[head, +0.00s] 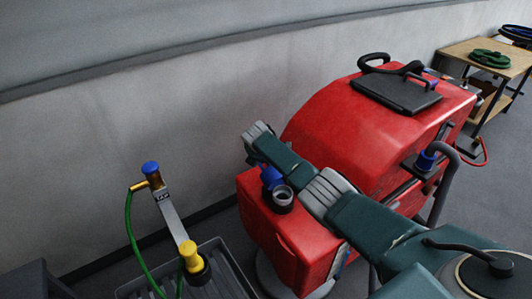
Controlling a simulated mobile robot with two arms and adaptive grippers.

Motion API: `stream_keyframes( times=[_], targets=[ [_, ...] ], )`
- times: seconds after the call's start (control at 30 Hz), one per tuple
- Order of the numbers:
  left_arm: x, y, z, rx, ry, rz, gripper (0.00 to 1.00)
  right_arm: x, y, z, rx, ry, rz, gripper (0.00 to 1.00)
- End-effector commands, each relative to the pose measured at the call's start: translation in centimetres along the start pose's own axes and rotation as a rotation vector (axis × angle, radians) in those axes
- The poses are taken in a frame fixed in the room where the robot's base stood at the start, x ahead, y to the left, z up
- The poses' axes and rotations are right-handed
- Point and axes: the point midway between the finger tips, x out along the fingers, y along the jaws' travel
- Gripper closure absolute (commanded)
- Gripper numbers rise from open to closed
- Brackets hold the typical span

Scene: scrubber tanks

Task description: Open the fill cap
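The red scrubber machine (350,135) stands right of centre against the wall. On its low front part is a round dark filler neck (281,199) with a pale grey inside. A blue cap (270,177) is at the neck's far left side; it looks tilted up and off the opening, though its hinge is too small to make out. My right arm comes in from the lower right and reaches over the machine, past the neck, to its far left. No fingers of my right gripper show; the arm's end is beyond the cap. My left gripper is out of view.
A tap with a blue knob (151,168), a green hose (130,240) and a yellow fitting (189,252) stand over a grey grated basin (222,262) at lower left.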

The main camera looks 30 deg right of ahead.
Motion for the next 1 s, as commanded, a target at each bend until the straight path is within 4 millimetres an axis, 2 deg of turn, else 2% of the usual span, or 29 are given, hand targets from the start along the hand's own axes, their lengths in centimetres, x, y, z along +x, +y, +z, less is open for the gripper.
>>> stream_keyframes(
  times=[0.03,0.7,0.77,1.0],
  targets=[
    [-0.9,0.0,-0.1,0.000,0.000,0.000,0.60,-1.8,2.7,-0.3,0.002,0.011,0.046,0.75],
    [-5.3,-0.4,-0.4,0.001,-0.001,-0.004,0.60,-5.3,3.4,0.0,0.001,0.004,0.033,0.75],
    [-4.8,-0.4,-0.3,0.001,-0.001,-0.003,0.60,-5.3,3.4,-0.1,0.001,0.004,0.033,0.75],
    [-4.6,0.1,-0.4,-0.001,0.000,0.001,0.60,-6.7,3.8,-0.1,0.001,0.004,0.031,0.75]
  ],
)
